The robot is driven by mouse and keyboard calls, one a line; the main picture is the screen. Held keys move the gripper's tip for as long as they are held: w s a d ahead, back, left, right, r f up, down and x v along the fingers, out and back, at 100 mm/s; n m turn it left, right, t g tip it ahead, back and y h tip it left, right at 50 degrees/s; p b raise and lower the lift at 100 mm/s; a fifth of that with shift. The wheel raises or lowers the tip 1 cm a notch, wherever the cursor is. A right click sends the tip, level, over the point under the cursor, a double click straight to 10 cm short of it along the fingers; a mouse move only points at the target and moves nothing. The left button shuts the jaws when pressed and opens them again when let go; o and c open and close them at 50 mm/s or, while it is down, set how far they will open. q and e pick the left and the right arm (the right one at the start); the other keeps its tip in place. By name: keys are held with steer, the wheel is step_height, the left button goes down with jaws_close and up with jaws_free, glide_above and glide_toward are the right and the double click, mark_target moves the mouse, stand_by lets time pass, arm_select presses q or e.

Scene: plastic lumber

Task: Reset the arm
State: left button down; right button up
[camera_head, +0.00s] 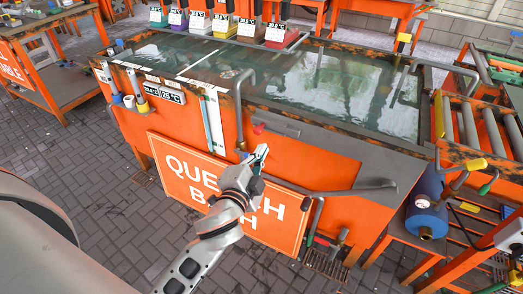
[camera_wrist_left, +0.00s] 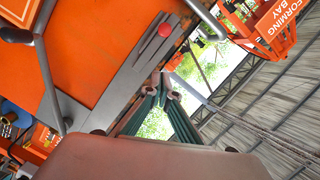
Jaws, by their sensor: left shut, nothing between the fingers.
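My left arm comes up from the bottom of the head view. Its gripper (camera_head: 260,153) is in front of the orange side of the quench bath (camera_head: 330,165), just below a small red knob (camera_head: 258,128). In the left wrist view the fingers (camera_wrist_left: 163,82) come together at their tips, with nothing between them. The red knob (camera_wrist_left: 165,30) shows beyond the tips, apart from them. My right gripper is not in view.
Bent grey handles (camera_head: 345,190) stick out from the bath's front. A "QUENCH BATH" sign (camera_head: 210,185) hangs below. A blue cylinder (camera_head: 426,205) and a roller rack (camera_head: 468,125) stand right. Paved floor (camera_head: 110,190) is open at left.

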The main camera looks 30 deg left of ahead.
arm_select(q)
steer(key=s+d+f+n+g+h+p, duration=0.2)
steer(key=s+f+n+g+p, duration=0.1)
steer(key=s+f, duration=0.8)
steer(key=s+d+f+n+g+h+p, duration=0.1)
steer(key=s+f+n+g+h+p, duration=0.1)
steer(key=s+f, duration=0.8)
steer(key=shift+s+d+f+n+g+h+p, duration=0.35)
steer(key=shift+s+n+g+p, duration=0.2)
steer(key=shift+s+n, duration=0.5)
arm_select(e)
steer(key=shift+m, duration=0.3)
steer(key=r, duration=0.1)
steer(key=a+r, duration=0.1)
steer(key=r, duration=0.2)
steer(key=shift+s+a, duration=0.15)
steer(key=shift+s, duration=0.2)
arm_select(q)
steer(key=shift+w, duration=0.1)
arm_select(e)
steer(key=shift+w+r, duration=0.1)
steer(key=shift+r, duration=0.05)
